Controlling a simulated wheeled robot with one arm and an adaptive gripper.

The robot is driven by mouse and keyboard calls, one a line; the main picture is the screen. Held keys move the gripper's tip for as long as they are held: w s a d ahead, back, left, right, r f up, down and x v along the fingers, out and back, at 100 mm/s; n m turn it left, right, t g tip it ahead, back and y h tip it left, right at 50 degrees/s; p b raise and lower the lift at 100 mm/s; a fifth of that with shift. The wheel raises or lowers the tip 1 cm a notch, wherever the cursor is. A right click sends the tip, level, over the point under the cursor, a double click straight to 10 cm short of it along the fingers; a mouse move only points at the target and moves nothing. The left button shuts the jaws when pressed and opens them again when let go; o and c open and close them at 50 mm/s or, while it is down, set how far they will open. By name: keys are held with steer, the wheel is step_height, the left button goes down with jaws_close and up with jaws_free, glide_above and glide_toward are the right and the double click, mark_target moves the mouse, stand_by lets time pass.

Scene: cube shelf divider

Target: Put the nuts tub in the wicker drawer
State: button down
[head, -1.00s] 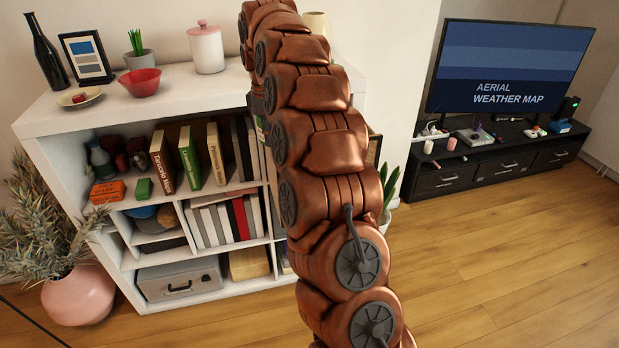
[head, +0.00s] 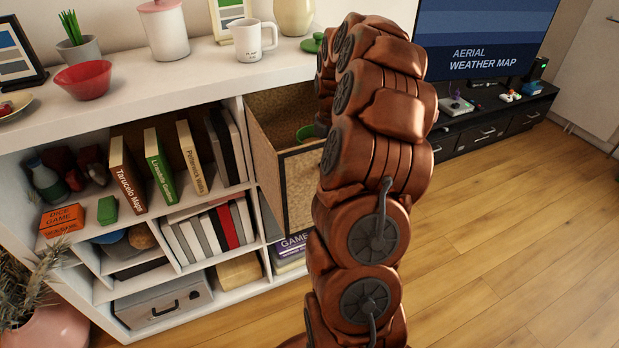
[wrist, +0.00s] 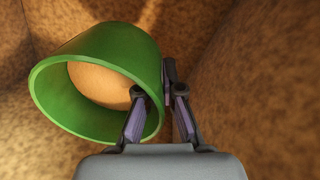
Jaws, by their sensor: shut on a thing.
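The nuts tub (wrist: 100,85) is a green tub with a pale tan fill, seen through its open mouth in the wrist view. My gripper (wrist: 160,95) is shut on its rim wall, with one finger inside the mouth and one outside. The tub looks tilted in the wrist view. The wicker drawer (head: 298,187) is pulled out of the shelf, and brown wicker walls (wrist: 250,85) surround the tub in the wrist view. The green tub (head: 305,132) shows partly inside the drawer in the head view. My arm hides the gripper there. I cannot tell whether the tub touches the drawer bottom.
The white shelf top (head: 190,75) above the drawer carries a white measuring jug (head: 252,40), a lidded canister (head: 163,30), a red bowl (head: 83,80) and a small green item (head: 312,43). Books (head: 160,165) fill the compartment left of the drawer. Floor (head: 500,220) at right is clear.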

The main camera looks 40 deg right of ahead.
steer(key=shift+f, duration=0.6)
steer(key=f+p, duration=0.1)
steer(key=f, duration=0.4)
steer(key=shift+s+d+p, duration=0.15)
steer(key=shift+d+p, duration=0.05)
steer(key=shift+p, duration=0.2)
steer(key=shift+f+p, duration=0.5)
steer(key=shift+f, duration=1.55)
steer(key=shift+f, duration=0.2)
steer(key=c, duration=1.3)
jaws_free()
steer(key=shift+r, duration=0.1)
steer(key=r+b, duration=0.1)
steer(key=r, duration=0.3)
steer(key=r+b, duration=0.1)
steer(key=r, duration=0.3)
steer(key=r+b, duration=0.1)
steer(key=r, duration=0.3)
steer(key=shift+s, duration=0.3)
